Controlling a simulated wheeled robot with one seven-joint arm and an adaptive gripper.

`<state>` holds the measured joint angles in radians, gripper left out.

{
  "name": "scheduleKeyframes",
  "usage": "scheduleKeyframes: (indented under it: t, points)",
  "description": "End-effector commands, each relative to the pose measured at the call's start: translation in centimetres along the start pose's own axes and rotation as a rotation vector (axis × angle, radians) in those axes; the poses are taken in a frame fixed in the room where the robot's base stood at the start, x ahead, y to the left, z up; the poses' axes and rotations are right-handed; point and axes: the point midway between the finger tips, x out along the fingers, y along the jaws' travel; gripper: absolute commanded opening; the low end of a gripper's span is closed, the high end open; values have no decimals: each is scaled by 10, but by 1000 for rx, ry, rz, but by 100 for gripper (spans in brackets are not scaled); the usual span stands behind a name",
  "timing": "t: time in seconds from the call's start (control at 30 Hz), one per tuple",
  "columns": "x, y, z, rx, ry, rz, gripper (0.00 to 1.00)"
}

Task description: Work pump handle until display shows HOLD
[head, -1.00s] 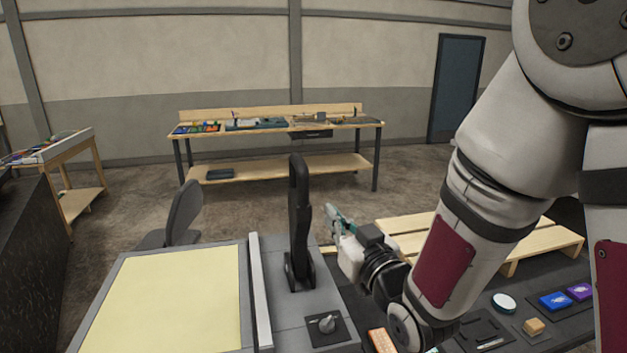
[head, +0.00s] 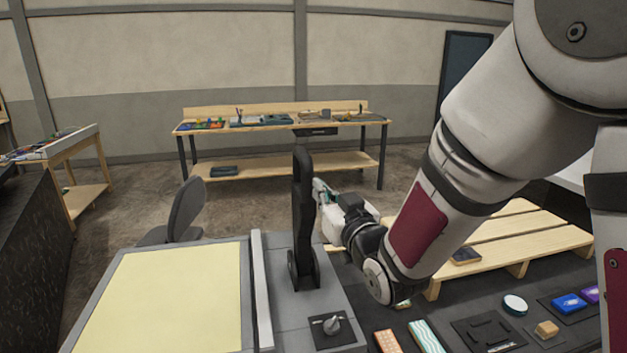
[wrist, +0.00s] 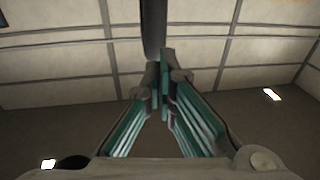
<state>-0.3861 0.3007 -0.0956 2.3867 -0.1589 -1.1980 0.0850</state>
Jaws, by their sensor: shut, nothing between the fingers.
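The black pump handle (head: 303,205) stands nearly upright on its bracket on the grey console (head: 285,265). My gripper (head: 318,187) is just to the right of the handle's upper half, with its fingertips very near it. I cannot tell if they touch. In the wrist view the teal-padded fingers (wrist: 164,72) are shut with nothing between them, and the dark handle (wrist: 153,30) rises beyond the tips, slightly left. No display text can be read in either view.
A pale yellow panel (head: 165,300) lies left of the handle, and a small knob (head: 332,325) sits in front of it. A wooden pallet (head: 500,240) and several small blocks lie to the right. A workbench (head: 280,125) stands at the back.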

Motion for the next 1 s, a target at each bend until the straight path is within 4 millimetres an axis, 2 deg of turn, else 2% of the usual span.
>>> scheduleKeyframes:
  t: [0.2,0.4,1.0]
  points:
    - [37,0,0,0,-1,1,0]
    - [55,0,0,0,-1,1,0]
    - [63,2,-2,3,-10,1,0]
